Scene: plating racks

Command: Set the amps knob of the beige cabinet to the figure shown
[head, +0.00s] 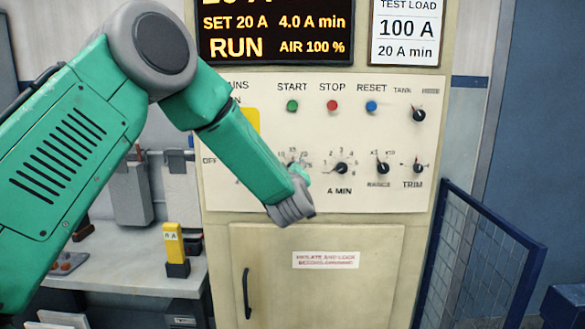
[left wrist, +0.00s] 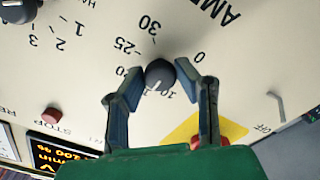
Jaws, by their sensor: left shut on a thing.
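The beige cabinet (head: 225,217) fills the middle of the head view. My left gripper (head: 298,180) is at its panel, over the amps knob, which it largely hides there. In the left wrist view my left gripper (left wrist: 161,85) has one finger on each side of the dark amps knob (left wrist: 160,70) and is shut on it. The knob's white line points down and slightly left in that view, between the 20 and the 10; the figure there is hidden. The display (head: 275,35) reads SET 20 A, 4.0 A min, RUN. My right gripper is not in view.
A test load card (head: 405,30) reads 100 A, 20 A min. The A MIN knob (head: 340,168) is just right of my gripper, with range (head: 383,168) and trim (head: 418,168) knobs beyond. Start, stop and reset buttons sit above. A blue mesh barrier (head: 485,260) stands at right.

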